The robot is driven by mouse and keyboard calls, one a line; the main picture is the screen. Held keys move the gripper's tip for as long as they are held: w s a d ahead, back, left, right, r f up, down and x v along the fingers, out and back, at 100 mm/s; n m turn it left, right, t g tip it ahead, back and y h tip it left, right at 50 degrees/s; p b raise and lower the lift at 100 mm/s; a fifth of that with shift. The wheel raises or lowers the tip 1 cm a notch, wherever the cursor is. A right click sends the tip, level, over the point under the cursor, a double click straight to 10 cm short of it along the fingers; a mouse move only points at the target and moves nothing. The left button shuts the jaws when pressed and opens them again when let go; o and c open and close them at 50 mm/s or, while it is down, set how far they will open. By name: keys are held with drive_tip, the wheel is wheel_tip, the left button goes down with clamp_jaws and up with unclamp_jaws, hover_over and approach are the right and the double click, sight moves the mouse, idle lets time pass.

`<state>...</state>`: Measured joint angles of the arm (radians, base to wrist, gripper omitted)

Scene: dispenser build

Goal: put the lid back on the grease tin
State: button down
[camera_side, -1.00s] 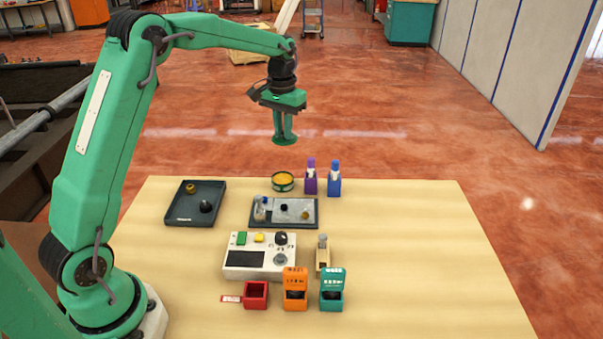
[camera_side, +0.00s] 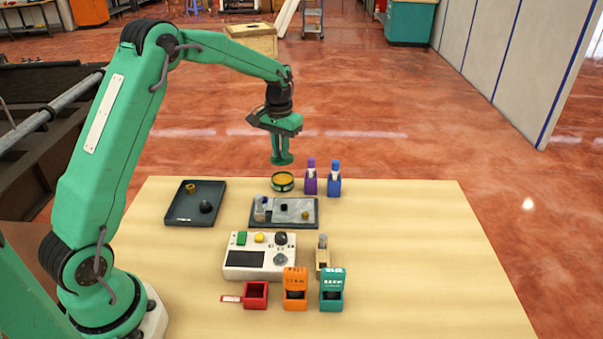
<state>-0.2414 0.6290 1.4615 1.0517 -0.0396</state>
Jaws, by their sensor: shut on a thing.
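The grease tin (camera_side: 283,183) stands near the back edge of the table. It is a low, dark green round tin, open at the top, with yellow grease showing. My gripper (camera_side: 281,152) is above the tin, a small gap over it, pointing down. It is shut on the lid (camera_side: 282,160), a flat green disc held roughly level between the fingertips. The lid and the tin are apart. The lid is close in colour to the fingers, so the exact grip is hard to make out.
A purple bottle (camera_side: 311,178) and a blue bottle (camera_side: 334,180) stand close to the tin's right. A dark tray (camera_side: 180,212) lies to the left, and a grey tray (camera_side: 262,222) with small parts lies in front. A white control box (camera_side: 246,273) and small coloured boxes are nearer. The table's right side is clear.

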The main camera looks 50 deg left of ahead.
drive_tip(key=shift+f, duration=2.9)
drive_tip(key=shift+f, duration=0.15)
idle(0.4)
drive_tip(key=c, duration=0.8)
unclamp_jaws()
drive_tip(key=shift+c, duration=0.2)
drive_tip(key=shift+r, duration=0.2)
drive_tip(key=shift+r, duration=3.3)
drive_tip(key=shift+c, duration=0.2)
clamp_jaws()
